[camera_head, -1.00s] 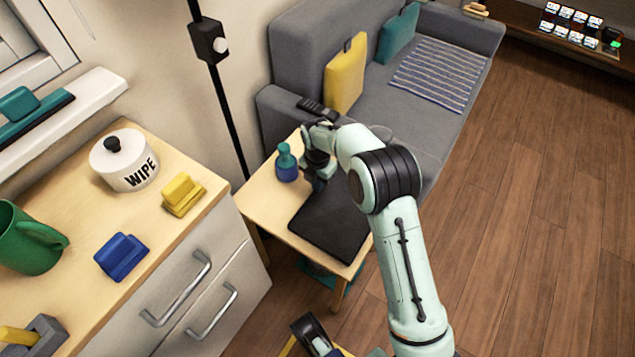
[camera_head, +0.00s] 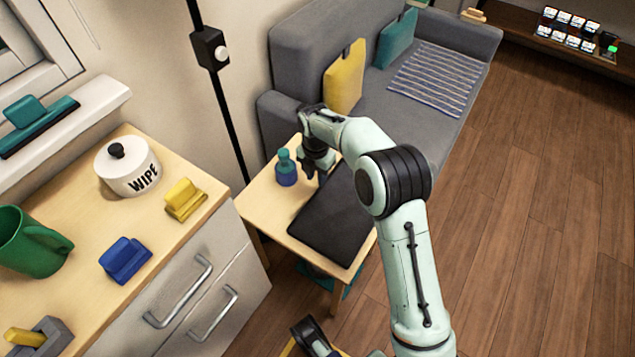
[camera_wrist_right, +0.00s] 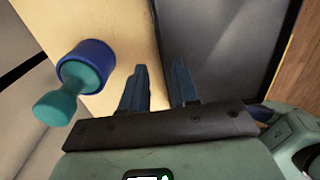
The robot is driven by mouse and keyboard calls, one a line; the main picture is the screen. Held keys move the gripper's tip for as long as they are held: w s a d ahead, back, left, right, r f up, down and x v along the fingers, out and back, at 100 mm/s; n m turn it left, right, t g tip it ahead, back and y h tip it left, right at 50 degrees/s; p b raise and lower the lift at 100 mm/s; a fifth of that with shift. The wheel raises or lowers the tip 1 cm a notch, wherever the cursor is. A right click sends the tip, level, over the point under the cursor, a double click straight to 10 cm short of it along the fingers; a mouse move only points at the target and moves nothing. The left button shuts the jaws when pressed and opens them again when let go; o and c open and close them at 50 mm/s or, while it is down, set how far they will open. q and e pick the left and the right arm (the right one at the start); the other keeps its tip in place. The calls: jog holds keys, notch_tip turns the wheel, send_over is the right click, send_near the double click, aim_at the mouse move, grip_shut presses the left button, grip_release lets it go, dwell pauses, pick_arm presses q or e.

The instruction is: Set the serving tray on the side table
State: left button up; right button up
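The serving tray (camera_head: 330,225), dark and flat, lies on the light wooden side table (camera_head: 262,207). The near-left strip of the table top is bare. My right gripper (camera_head: 316,178) is at the tray's far-left edge, fingers pointing down. In the right wrist view the tray (camera_wrist_right: 225,45) fills the right side. There the two fingers of the right gripper (camera_wrist_right: 159,68) stand apart with nothing held between them, one seen over the table and one over the tray. My right forearm hides the tray's right side. My left gripper is not in view.
A teal and blue bottle (camera_head: 287,168) stands on the side table just left of my right gripper; it also shows in the wrist view (camera_wrist_right: 80,75). The grey sofa (camera_head: 430,50) is behind the table. A drawer cabinet (camera_head: 205,290) stands at left.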

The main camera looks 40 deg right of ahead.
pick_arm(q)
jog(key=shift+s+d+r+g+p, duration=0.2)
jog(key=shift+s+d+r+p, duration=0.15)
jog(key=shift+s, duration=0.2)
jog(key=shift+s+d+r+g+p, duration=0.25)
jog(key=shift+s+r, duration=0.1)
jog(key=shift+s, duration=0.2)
pick_arm(e)
jog(key=shift+r, duration=2.8)
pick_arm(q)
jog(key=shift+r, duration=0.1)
pick_arm(e)
jog(key=shift+r, duration=0.1)
